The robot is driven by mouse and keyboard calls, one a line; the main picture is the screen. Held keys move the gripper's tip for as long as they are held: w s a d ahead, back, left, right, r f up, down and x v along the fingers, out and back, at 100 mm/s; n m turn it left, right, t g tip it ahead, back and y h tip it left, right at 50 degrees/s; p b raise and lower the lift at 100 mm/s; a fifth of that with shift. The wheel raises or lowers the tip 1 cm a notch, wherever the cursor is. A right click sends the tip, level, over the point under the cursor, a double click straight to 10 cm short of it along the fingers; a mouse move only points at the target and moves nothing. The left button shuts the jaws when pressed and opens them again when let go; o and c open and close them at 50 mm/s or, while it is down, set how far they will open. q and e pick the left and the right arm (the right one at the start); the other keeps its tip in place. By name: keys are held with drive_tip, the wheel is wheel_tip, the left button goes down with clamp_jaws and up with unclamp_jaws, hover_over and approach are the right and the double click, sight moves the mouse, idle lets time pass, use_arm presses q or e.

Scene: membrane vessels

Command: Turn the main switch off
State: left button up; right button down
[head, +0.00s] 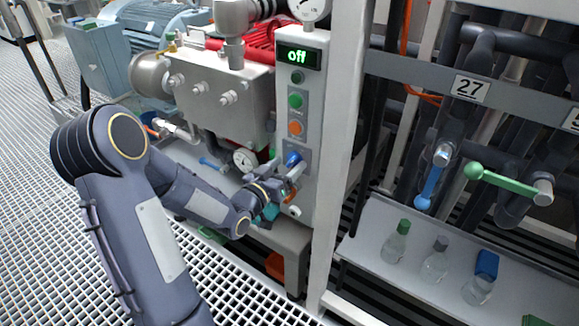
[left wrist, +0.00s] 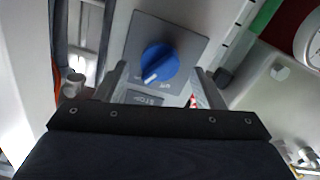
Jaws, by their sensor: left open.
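The main switch is a blue round knob (head: 293,159) low on the grey control panel (head: 312,130). In the left wrist view the blue knob (left wrist: 160,64) sits on a grey square plate (left wrist: 187,42), with a white pointer mark toward its lower left. My right gripper is not in view.
Green (head: 295,101) and orange (head: 295,128) buttons sit above the knob. A white frame post (head: 340,150) stands right of the panel. Several bottles stand on a shelf (head: 450,285) at right.

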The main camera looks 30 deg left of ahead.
use_arm(q)
drive_tip(key=shift+w, duration=0.6)
drive_tip(key=c, duration=1)
drive_tip(key=shift+o, duration=0.2)
